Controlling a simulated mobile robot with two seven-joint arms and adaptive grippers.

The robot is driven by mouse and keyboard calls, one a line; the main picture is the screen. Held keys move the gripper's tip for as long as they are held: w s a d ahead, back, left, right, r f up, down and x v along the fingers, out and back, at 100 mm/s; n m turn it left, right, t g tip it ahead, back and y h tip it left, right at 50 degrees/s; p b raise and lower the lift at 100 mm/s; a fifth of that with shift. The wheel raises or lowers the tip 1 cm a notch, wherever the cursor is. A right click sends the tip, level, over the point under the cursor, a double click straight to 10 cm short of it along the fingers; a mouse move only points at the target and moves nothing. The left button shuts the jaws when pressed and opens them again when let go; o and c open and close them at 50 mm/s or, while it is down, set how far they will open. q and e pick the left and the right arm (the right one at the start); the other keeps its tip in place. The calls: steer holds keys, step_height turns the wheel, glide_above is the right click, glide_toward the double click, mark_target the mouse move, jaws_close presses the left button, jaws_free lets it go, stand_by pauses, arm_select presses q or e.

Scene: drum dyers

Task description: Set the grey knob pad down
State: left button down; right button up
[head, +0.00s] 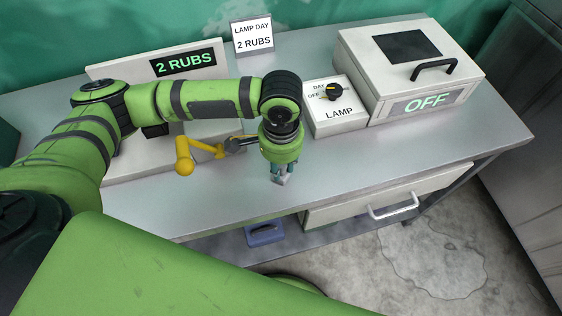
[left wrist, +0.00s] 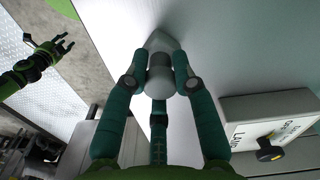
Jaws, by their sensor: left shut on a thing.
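My left gripper (head: 282,178) is over the front edge area of the metal table (head: 230,200), pointing down. In the left wrist view, its teal fingers are shut on the grey knob pad (left wrist: 160,60). The pad has a rounded grey knob between the fingers and a paler, wider part beyond it. In the head view the fingers mostly hide the pad. I cannot tell whether it touches the tabletop. My right gripper (left wrist: 52,48) shows dark, with its fingers spread and empty, at the upper left of the left wrist view, away from the table.
A white box with a "2 RUBS" display (head: 185,64) and a yellow crank (head: 185,155) stands left. A lamp switch box (head: 337,118) and a lidded box reading "OFF" (head: 425,104) stand right. A drawer (head: 350,207) is below. Tabletop right of the gripper is clear.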

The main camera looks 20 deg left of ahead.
arm_select(q)
steer(key=shift+f, duration=0.15)
steer(key=c, duration=1)
jaws_free()
step_height(320, 180, up, 12)
steer(key=shift+r+b, duration=0.2)
steer(key=shift+b, duration=0.45)
